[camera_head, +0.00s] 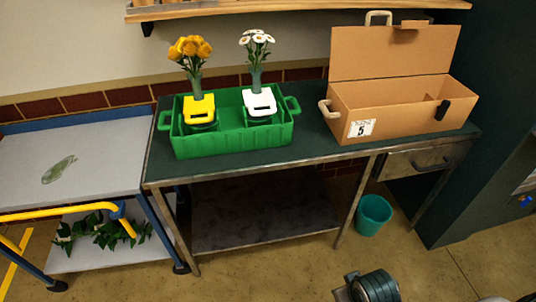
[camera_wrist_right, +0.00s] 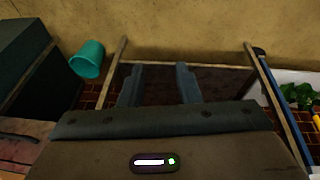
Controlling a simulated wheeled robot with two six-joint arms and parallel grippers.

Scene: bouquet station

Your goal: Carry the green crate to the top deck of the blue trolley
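The green crate (camera_head: 235,142) stands on the dark green top of a metal workbench. It has a loop handle at each end and holds yellow flowers (camera_head: 190,47) in a yellow holder and white flowers (camera_head: 257,38) in a white holder. My left gripper is not in view.
A cardboard box (camera_head: 400,105) with its lid raised stands on the bench's right side. A teal bin (camera_head: 373,215) sits on the floor below. Leafy greens (camera_head: 100,232) lie on the trolley's lower deck. A yellow handle (camera_head: 70,211) crosses the trolley's front. A wooden shelf hangs above.

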